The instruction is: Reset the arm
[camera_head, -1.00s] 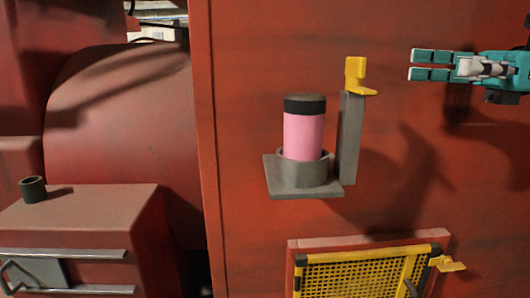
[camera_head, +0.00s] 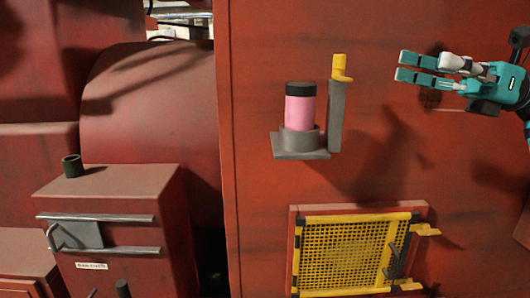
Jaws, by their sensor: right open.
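My right gripper (camera_head: 408,67) is at the upper right, coming in from the right edge. Its teal and grey fingers point left and are apart, with nothing between them. It is to the right of a pink cylinder (camera_head: 300,112) with a black cap, clear of it. The cylinder stands upright in a grey cup holder (camera_head: 301,154) on the red wall. A grey post with a yellow handle (camera_head: 340,68) rises beside the holder, between it and my gripper. My left gripper does not show.
A yellow mesh hatch (camera_head: 345,252) with yellow latches sits low on the red wall (camera_head: 262,220). At left is a red box (camera_head: 120,235) with metal rails and a small dark cup (camera_head: 72,166) on top. The wall around my right gripper is clear.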

